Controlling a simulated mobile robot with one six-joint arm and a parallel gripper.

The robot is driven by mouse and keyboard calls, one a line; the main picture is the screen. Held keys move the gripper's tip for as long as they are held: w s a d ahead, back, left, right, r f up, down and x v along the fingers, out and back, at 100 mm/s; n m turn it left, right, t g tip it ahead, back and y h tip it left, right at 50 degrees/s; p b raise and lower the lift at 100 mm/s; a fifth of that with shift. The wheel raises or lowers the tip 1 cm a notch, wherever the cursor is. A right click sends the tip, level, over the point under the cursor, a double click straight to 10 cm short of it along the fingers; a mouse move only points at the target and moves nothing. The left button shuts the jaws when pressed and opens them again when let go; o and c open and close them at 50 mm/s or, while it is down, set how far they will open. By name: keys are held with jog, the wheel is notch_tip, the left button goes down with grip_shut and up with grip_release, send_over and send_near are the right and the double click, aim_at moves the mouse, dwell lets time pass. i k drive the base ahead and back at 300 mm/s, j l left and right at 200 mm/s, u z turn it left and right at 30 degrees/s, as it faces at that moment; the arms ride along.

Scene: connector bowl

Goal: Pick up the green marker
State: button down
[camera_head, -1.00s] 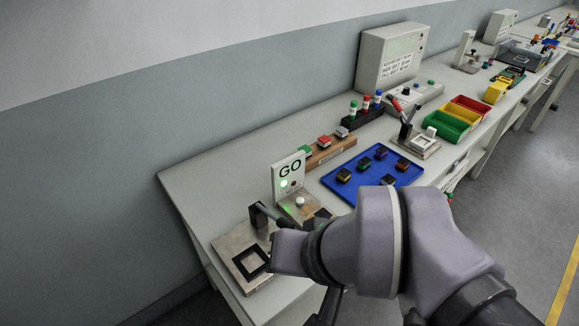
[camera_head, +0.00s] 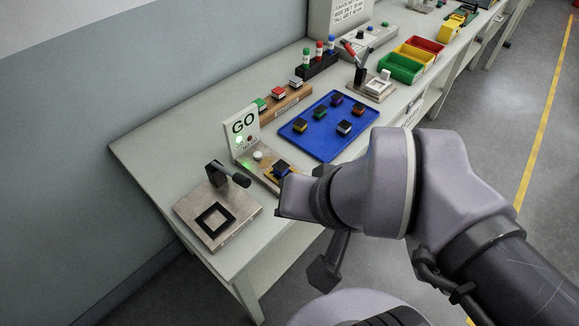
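The green marker (camera_head: 306,58) stands upright in a black holder (camera_head: 318,68) at the back of the bench, top centre in the head view. It has a green cap and a white body. A red marker (camera_head: 319,49) and a blue marker (camera_head: 331,43) stand beside it in the same holder, to its right. My arm reaches in from the lower right, well apart from the markers. My gripper's fingers cannot be made out, so whether they are open or shut does not show.
A blue tray (camera_head: 324,148) with several small blocks lies in front of the holder. A wooden rack (camera_head: 285,104), a GO sign (camera_head: 243,125) and a metal fixture (camera_head: 235,218) stand nearer. Green (camera_head: 401,68), yellow and red bins stand to the right.

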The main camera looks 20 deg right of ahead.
aim_at(306, 52)
jog(key=i+l+u, duration=0.15)
jog(key=l, duration=0.2)
jog(key=i+l+u, duration=0.1)
jog(key=i+l, duration=0.15)
jog(key=i+l+u, duration=0.15)
jog(key=l, duration=0.3)
jog(key=i+l+u, duration=0.1)
jog(key=l, duration=0.3)
jog(key=i+l+u, duration=0.15)
jog(key=l, duration=0.3)
jog(key=i, duration=0.1)
